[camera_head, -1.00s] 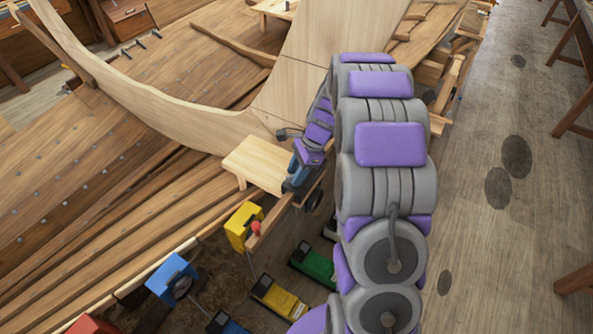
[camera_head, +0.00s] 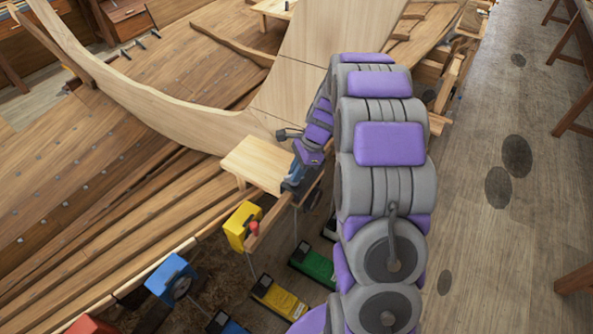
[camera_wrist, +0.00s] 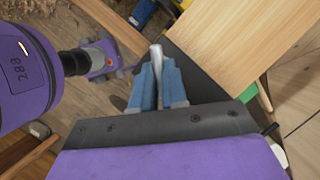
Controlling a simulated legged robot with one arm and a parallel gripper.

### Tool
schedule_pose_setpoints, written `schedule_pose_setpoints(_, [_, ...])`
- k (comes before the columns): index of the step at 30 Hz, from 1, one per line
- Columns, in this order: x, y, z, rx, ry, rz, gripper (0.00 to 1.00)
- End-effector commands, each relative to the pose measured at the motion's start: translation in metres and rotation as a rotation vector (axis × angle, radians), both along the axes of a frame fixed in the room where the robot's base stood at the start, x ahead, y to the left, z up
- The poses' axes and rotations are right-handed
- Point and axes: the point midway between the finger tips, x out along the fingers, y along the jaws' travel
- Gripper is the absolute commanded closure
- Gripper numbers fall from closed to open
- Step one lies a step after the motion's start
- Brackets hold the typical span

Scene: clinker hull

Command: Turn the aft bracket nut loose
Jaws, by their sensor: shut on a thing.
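My gripper (camera_wrist: 158,84) has blue fingers, closed on a slim pale grey metal piece (camera_wrist: 156,54) in the wrist view. The piece sticks out a little past the fingertips. I cannot tell whether it is the nut itself or a handle on it. A dark flat part (camera_wrist: 196,75), which may be the bracket, lies just right of the fingers, beside a pale wooden board (camera_wrist: 235,40). In the head view my gripper (camera_head: 290,185) is at the right edge of the small wooden board (camera_head: 257,165). The nut cannot be made out there.
A yellow block (camera_head: 242,226) with a red knob stands near my gripper. A blue block (camera_head: 171,279), a green case (camera_head: 313,264) and a yellow case (camera_head: 280,298) are lower down. The curved hull timber (camera_head: 190,118) rises behind. The floor (camera_head: 500,240) at right is mostly clear.

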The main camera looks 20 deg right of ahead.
Motion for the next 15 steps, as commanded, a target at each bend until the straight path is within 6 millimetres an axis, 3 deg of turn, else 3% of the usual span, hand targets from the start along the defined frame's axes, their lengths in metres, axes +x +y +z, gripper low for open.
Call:
schedule_pose_setpoints(8, [0.0036,0.0003,0.0014,-0.002,-0.007,0.076,1.0])
schedule_pose_setpoints(15, [0.0048,0.0013,0.0018,-0.001,-0.008,0.253,1.0])
